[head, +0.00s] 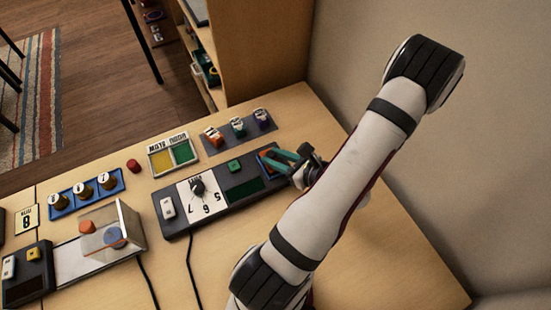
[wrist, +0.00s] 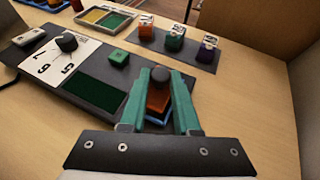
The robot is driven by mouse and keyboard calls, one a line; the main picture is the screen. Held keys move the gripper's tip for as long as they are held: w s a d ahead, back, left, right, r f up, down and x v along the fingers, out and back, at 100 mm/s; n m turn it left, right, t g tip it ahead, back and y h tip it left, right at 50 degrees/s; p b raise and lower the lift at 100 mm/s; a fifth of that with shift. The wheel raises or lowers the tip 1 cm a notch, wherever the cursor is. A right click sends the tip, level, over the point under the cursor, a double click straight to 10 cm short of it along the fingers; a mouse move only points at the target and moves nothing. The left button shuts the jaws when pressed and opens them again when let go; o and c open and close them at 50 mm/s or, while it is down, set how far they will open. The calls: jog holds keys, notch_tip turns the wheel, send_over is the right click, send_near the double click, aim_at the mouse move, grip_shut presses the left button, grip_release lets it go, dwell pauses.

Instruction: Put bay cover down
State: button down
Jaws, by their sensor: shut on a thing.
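In the head view my gripper (head: 279,158) is over the right end of the dark console (head: 212,209), at the blue-edged bay. The fingers partly hide the piece, and I cannot tell whether it touches the console.
The console carries a dial (head: 197,187), a dark green panel (head: 244,188) and a green block (head: 235,166). Behind it are a yellow-green tray (head: 173,155) and a mat with several coloured blocks (head: 238,130). A clear box (head: 126,224) stands left. The table's right side is clear.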

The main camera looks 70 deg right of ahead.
jog(key=shift+f, duration=0.8)
jog(key=shift+f, duration=0.1)
jog(key=c, duration=0.6)
grip_release()
jog(key=shift+c, duration=0.2)
jog(key=v, duration=1.2)
